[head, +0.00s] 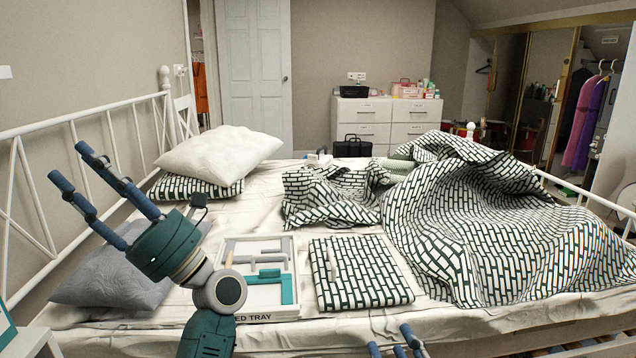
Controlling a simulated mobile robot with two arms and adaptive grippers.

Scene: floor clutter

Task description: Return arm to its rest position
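My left arm comes up from the bottom left. My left gripper (70,164) is raised over the left side of the bed, its blue fingers pointing up and left. The fingers are spread apart with nothing between them. My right gripper (391,342) shows only as blue fingertips at the bottom edge, in front of the bed. Its tips stand apart with nothing seen between them; its palm and arm are out of view.
On the bed lie a tray (268,313) holding grey and teal pieces, a folded patterned cloth (375,275), a rumpled patterned blanket (480,220), a white pillow (220,152) and a grey pillow (112,282). A white metal bed rail (75,122) runs along the left.

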